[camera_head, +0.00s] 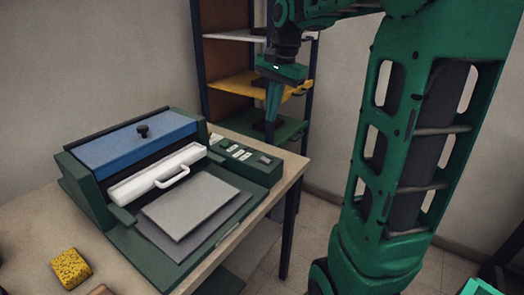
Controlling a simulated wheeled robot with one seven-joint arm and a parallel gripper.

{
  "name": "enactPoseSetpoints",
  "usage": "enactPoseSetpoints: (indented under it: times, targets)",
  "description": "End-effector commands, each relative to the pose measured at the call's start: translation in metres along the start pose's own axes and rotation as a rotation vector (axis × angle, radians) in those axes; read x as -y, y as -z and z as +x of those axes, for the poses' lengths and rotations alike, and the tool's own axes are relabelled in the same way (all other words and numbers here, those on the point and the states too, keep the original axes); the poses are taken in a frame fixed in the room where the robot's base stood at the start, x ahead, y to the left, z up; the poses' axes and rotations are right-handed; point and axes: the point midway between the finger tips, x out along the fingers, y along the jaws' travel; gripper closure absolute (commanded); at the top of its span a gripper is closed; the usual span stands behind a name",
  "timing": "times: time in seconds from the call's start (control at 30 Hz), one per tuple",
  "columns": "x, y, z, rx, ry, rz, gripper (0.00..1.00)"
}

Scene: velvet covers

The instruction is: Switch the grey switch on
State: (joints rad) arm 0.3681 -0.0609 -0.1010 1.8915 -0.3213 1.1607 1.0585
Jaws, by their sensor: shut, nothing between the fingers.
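A green machine (92,196) with a blue lid stands on the table. Its control box (262,175) is at its right side and carries several small pale controls and a grey switch-like piece (265,160) at the right end. The pieces are too small to tell which way any switch is set. My gripper (270,130) points down, shut and empty, above and beyond the control box, apart from it in the picture.
A white roller with a handle (160,178) and a grey plate (192,208) lie on the machine. A yellow sponge-like block (71,268) is at the table's front left. A shelf rack (238,85) stands behind my gripper.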

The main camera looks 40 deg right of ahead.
Motion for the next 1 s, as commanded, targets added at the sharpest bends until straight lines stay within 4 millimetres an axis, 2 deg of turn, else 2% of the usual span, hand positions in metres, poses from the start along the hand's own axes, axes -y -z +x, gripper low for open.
enactPoseSetpoints:
  times: [0.3, 0.47, 1.0]
  targets:
    - [0.001, -0.002, 0.002, 0.001, 0.0, -0.002, 1.0]
    - [0.0, -0.003, 0.014, 0.002, -0.002, 0.0, 1.0]
    - [-0.001, -0.002, 0.11, 0.002, -0.004, 0.0, 1.0]
